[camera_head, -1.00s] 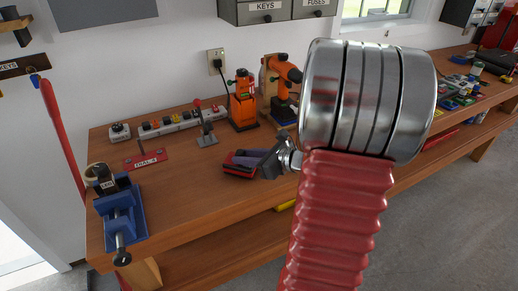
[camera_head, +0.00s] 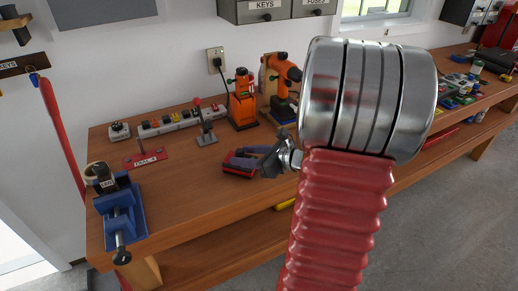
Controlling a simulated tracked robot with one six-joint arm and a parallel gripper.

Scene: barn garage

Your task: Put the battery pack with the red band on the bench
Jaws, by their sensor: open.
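A dark pack with red along its lower side (camera_head: 238,166), which looks like the battery pack with the red band, lies on the wooden bench (camera_head: 190,208) near the middle. My gripper (camera_head: 262,160) is open at the right end of the pack, low over the bench. Part of the pack's right end is hidden by the gripper's fingers, and I cannot tell whether they touch it. My red ribbed arm and its metal wrist cover the bench to the right of the gripper.
An orange device (camera_head: 242,100) and an orange drill (camera_head: 281,80) stand behind the pack. A power strip (camera_head: 170,123) runs along the back, and a blue vise (camera_head: 122,218) sits at the left front. The bench front left of the pack is clear.

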